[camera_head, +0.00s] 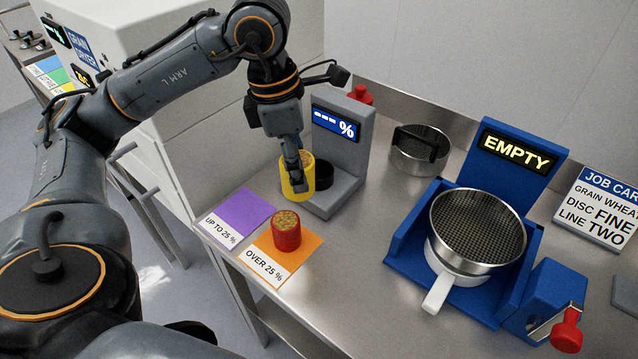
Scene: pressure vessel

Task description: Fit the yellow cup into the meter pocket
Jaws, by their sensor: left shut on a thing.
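The yellow cup (309,170) holds a grainy tan fill and is upright. The cup is at the left front of the grey meter (347,165), whose display reads "--- %". The meter's black round pocket (327,181) shows just right of the cup, partly covered by it. The cup is beside the pocket, not in it. Whether the cup touches the meter's base is hard to tell. My right gripper is not in view.
A red cup (286,231) of grain stands on the orange "OVER 25 %" card (266,262). The purple "UP TO 25 %" card (237,210) is bare. A blue "EMPTY" station (420,250) holds a sieve (478,230).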

